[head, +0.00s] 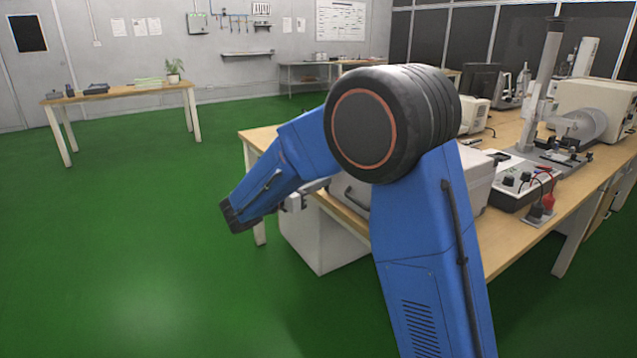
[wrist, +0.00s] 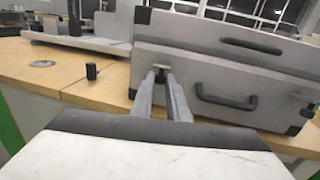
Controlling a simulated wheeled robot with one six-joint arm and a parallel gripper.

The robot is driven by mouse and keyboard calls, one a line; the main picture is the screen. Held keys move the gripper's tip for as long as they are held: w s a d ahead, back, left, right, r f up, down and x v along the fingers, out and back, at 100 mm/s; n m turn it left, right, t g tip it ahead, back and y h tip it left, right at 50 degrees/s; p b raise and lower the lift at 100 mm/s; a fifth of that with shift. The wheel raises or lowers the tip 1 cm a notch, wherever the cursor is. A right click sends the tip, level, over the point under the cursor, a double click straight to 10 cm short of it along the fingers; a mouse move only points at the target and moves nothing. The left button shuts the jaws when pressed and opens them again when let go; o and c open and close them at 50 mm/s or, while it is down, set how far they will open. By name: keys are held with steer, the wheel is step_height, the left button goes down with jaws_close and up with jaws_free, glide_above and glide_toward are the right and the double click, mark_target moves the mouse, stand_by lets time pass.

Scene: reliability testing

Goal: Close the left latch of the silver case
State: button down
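The silver case (wrist: 200,75) stands on the wooden bench and fills the right of the wrist view, with dark corners and a dark handle (wrist: 225,98) on its front. In the head view the case (head: 482,168) is largely hidden behind my arm. My gripper (wrist: 160,74) points at the left part of the case front. Its two fingers are apart, with a small dark piece, apparently the left latch (wrist: 160,76), showing between the tips. I cannot tell whether they touch it. Another small fitting, perhaps the right latch (wrist: 298,95), is near the right edge.
A small black cylinder (wrist: 91,71) stands on the bench left of the case. A box with knobs and red leads (head: 522,185) and other instruments stand further along the bench (head: 510,240). The green floor (head: 150,240) is clear on the left.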

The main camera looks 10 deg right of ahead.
steer(key=r+g+y, duration=0.1)
steer(key=r+y, duration=0.1)
steer(key=y, duration=0.1)
steer(key=d+r+m+g+y, duration=0.1)
steer(key=r+g+y, duration=0.1)
steer(key=y, duration=0.2)
steer(key=r+g+y, duration=0.1)
steer(key=r+y, duration=0.1)
steer(key=y, duration=0.1)
steer(key=shift+w+d+r+y, duration=0.25)
steer(key=shift+w+d+y, duration=0.05)
steer(key=shift+d+y, duration=0.1)
steer(key=shift+w+d+r+m+g+y, duration=0.1)
steer(key=shift+d+r+m+g+y, duration=0.15)
steer(key=shift+y, duration=0.4)
steer(key=shift+w+d+r+g+y, duration=0.1)
steer(key=shift+d+g+y, duration=0.2)
steer(key=shift+y, duration=0.3)
steer(key=shift+w+d+r+m+g+y, duration=0.1)
steer(key=shift+d+r+m+g+y, duration=0.2)
steer(key=shift+y, duration=0.35)
steer(key=shift+a, duration=0.1)
steer(key=c, duration=1.7)
jaws_free()
steer(key=shift+f, duration=0.1)
